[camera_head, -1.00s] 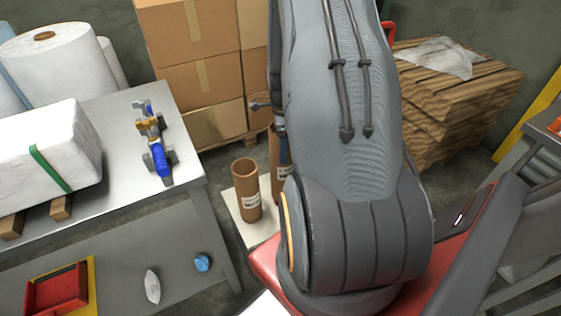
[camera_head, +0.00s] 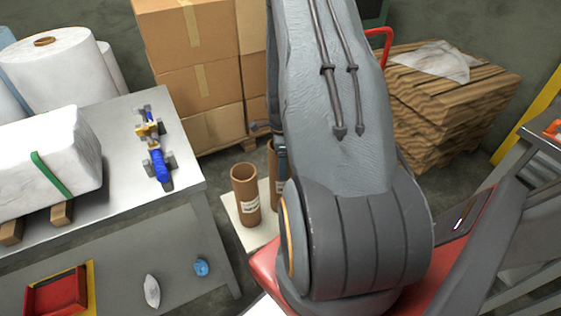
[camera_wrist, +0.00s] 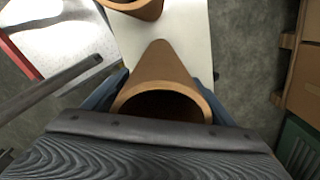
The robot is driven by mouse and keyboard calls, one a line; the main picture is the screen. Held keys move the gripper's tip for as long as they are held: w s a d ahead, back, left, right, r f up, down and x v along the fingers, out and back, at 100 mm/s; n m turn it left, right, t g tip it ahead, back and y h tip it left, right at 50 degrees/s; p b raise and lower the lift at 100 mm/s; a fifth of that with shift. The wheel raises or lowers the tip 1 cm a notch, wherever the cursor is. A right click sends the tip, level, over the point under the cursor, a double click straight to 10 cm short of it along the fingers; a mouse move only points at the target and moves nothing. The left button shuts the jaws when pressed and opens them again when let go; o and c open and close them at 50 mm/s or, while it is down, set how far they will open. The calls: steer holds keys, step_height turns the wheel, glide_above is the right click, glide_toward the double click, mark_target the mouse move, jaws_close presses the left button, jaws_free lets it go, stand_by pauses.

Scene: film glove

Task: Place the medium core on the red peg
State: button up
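Two brown cardboard cores with white labels stand upright on a white board (camera_head: 238,212). The left core (camera_head: 247,196) is in clear view; the right core (camera_head: 272,172) is mostly behind my arm. I cannot read the labels surely. In the wrist view, one core (camera_wrist: 163,75) stands between the blue fingers of my gripper (camera_wrist: 165,98), its open end towards the camera. The fingers are apart, one on each side of it; a firm grip does not show. The other core (camera_wrist: 135,7) is at the top edge. I cannot make out a red peg.
A metal table (camera_head: 180,187) at left carries a wrapped white block (camera_head: 45,160) and a blue tool (camera_head: 157,160). Its lower shelf holds a red tray (camera_head: 55,292). Cardboard boxes (camera_head: 190,55) stand behind the cores, stacked wood (camera_head: 450,105) at right.

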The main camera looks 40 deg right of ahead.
steer(key=shift+o, duration=0.7)
steer(key=shift+r, duration=0.1)
step_height(320, 180, up, 12)
steer(key=b, duration=0.2)
steer(key=shift+s+r, duration=0.1)
steer(key=shift+s, duration=0.05)
stand_by(0.4)
